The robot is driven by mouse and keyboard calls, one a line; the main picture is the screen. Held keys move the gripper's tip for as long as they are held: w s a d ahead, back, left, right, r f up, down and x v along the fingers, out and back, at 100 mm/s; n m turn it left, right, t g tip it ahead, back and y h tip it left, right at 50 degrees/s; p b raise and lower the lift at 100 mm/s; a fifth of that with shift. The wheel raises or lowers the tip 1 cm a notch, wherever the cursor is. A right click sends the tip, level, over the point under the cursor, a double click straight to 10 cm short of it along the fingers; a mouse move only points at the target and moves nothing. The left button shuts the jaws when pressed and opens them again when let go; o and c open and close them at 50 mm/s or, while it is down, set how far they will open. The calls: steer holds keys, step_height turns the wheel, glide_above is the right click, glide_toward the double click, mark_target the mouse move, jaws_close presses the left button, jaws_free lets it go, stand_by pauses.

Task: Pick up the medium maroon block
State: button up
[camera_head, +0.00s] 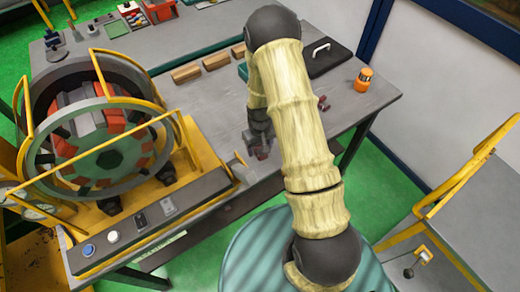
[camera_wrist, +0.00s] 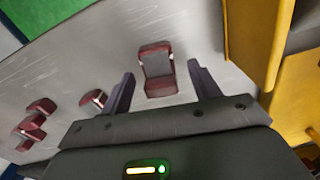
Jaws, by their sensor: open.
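A maroon block (camera_wrist: 158,62) with a grey middle lies on the grey tabletop, centred ahead of my gripper (camera_wrist: 161,78) in the wrist view. It is the largest maroon block in that view. My gripper is open, with one dark finger on each side of the block's near end; I see no contact. Smaller maroon blocks lie to the left, one near the left finger (camera_wrist: 93,98) and several in a cluster (camera_wrist: 32,126).
A yellow-framed stator machine (camera_head: 100,150) stands left of my gripper; a yellow part (camera_wrist: 250,40) is close on the right in the wrist view. Wooden blocks (camera_head: 200,68), a black clipboard (camera_head: 326,55) and an orange jar (camera_head: 364,80) are farther back.

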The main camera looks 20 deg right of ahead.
steer(key=shift+f, duration=0.2)
stand_by(0.4)
jaws_close()
